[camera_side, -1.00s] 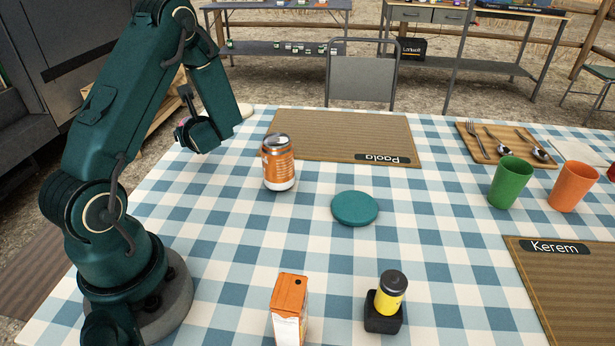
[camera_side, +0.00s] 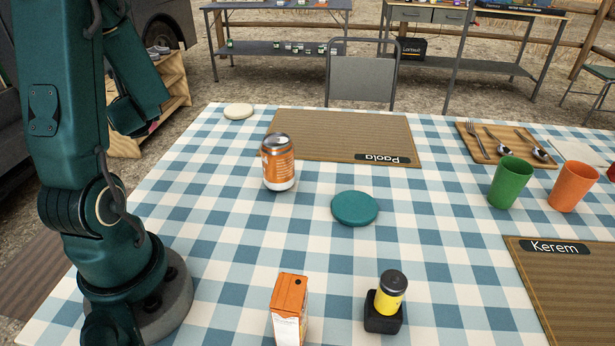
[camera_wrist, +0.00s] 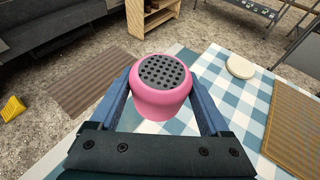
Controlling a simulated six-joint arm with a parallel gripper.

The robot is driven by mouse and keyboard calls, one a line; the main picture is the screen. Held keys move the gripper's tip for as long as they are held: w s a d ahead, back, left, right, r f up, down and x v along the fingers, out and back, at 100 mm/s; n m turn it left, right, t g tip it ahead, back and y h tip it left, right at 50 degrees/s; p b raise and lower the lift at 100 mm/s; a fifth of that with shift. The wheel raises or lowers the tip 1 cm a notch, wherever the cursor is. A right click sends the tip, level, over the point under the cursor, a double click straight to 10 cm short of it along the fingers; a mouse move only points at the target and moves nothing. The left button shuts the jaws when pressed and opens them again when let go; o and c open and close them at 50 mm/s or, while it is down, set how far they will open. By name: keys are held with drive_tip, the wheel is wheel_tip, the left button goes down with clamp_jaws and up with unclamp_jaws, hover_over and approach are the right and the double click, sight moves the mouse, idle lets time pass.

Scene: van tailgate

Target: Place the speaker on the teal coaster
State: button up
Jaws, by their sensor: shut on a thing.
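The speaker (camera_wrist: 160,98) is pink with a dark perforated grey top. In the wrist view my gripper (camera_wrist: 163,82) is shut on it, one blue finger on each side. The speaker's top faces the wrist camera. In the side view my gripper and the speaker are hidden behind my arm at the left. The teal coaster (camera_side: 355,208) lies flat and bare in the middle of the checked tablecloth, well to the right of my arm. The coaster is not in the wrist view.
An orange can (camera_side: 278,165) stands just left of the coaster. A cream disc (camera_side: 238,111) lies at the far left. Green (camera_side: 510,182) and orange (camera_side: 572,188) cups stand right.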

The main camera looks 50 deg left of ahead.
wheel_tip(320, 180, up, 3)
drive_tip(key=shift+r, duration=1.05)
drive_tip(key=w+d+m+t, duration=0.3)
drive_tip(key=w, duration=0.7)
drive_tip(key=m+t+h, duration=0.7)
drive_tip(key=m+h, duration=0.1)
drive_tip(key=m, duration=0.1)
hover_over(355, 204)
wheel_tip(355, 204, down, 4)
drive_tip(key=shift+f, duration=5.5)
drive_tip(key=shift+f, duration=0.1)
